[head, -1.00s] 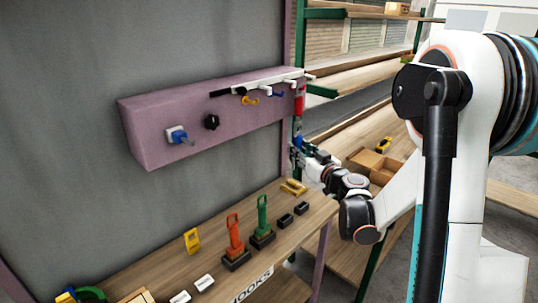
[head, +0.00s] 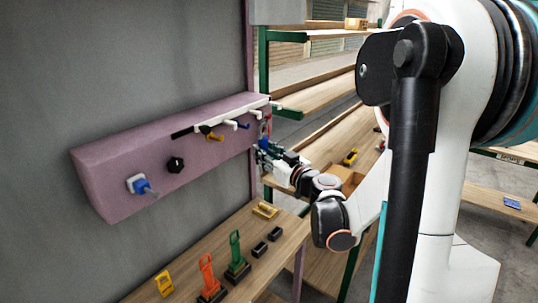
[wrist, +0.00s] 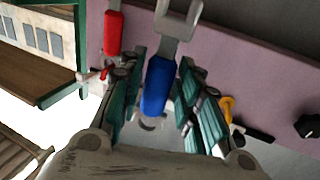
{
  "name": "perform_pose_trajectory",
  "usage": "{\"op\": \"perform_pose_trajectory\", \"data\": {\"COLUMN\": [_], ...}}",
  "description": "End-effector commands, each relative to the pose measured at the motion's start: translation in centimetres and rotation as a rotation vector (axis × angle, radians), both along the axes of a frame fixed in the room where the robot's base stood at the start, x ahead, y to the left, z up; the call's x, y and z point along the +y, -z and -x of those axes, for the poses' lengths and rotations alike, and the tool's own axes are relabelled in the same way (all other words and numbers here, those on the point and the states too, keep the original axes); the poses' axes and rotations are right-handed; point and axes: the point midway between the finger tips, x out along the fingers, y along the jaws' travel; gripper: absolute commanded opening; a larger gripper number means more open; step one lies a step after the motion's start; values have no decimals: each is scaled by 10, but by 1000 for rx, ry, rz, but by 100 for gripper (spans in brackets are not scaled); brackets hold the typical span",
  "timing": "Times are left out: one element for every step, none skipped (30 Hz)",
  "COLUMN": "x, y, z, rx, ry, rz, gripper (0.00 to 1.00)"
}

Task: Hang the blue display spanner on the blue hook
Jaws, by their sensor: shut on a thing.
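The blue-handled spanner (wrist: 157,88) is between the green finger pads of my gripper (wrist: 162,112) in the wrist view. Its grey open-ended head points up the picture. In the head view my gripper (head: 268,154) is just below the right end of the hook rail, and the spanner is hard to make out there. The blue hook (head: 243,126) sticks out from the white rail, up and left of my gripper. I cannot tell whether the spanner touches any hook.
A red-handled spanner (wrist: 113,32) hangs close beside the blue one. A yellow hook (head: 215,137) is left of the blue hook on the mauve board (head: 115,175). A black knob (head: 175,164) is further left. The bench below (head: 205,240) holds several coloured tools.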

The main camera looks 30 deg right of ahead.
Motion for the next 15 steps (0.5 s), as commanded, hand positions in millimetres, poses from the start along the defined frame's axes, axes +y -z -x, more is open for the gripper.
{"op": "perform_pose_trajectory", "data": {"x": [2,2,3,3,4,4,5,5,6,7,8,9,9,10,10], "y": [0,0,0,1,1,1,1,1,2,2,2,2,2,2,2], "z": [-3,-5,-7,-8,-10,-12,-13,-15,-17,-18,-20,-22,-23,-25,-27], "rx": [0,0,0,0,0,0,0,0,0,0,0,0,0,0,0], "ry": [-2,-2,-2,-2,-2,-1,-1,-1,-1,-2,-2,-2,-2,-2,-2], "rz": [0,0,0,0,0,0,0,0,0,0,0,0,0,0,0], "gripper": [4,4,4,4,4,4,4,4,4,4,4,4,4,4,4]}}
